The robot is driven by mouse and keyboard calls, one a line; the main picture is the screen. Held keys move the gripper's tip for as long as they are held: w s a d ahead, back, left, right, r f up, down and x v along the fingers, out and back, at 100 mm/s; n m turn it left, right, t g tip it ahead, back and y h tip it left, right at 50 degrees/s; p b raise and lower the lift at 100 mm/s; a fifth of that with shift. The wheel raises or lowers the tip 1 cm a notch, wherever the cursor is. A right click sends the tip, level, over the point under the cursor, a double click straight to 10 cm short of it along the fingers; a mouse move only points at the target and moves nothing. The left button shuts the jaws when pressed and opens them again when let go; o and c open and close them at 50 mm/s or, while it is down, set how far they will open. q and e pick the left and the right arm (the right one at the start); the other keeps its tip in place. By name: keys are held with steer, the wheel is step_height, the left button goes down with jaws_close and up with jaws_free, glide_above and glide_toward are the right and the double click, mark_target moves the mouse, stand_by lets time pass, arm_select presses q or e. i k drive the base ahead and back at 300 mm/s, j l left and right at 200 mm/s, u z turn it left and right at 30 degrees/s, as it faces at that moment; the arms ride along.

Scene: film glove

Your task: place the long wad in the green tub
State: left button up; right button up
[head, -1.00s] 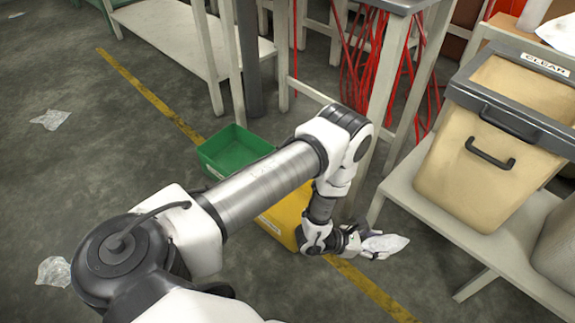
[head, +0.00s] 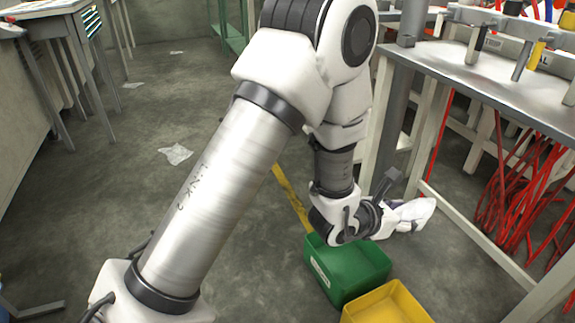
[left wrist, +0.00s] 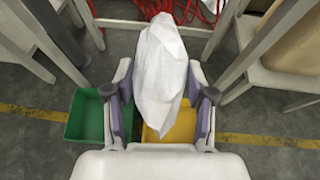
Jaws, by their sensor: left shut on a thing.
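My left gripper (head: 382,214) is shut on the long wad (head: 412,213), a crumpled whitish piece that sticks out to the right of the fingers. In the left wrist view the wad (left wrist: 160,75) points away from me between the two fingers (left wrist: 160,100). The green tub (head: 350,272) stands on the floor, below the gripper in the head view. In the left wrist view the green tub (left wrist: 84,118) is to the left of the wad, partly hidden by a finger. My right gripper is in neither view.
A yellow tub (head: 388,303) stands beside the green tub, partly behind the wad in the left wrist view. A grey-topped bench (head: 490,75) with red cables (head: 520,180) beneath is at the right. Another film scrap (head: 176,153) lies on open floor.

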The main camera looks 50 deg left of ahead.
mark_target(353, 279)
steer(key=i+j+u, duration=0.2)
steer(key=j+u, duration=0.25)
steer(key=i+j+u, duration=0.25)
steer(key=u, duration=0.25)
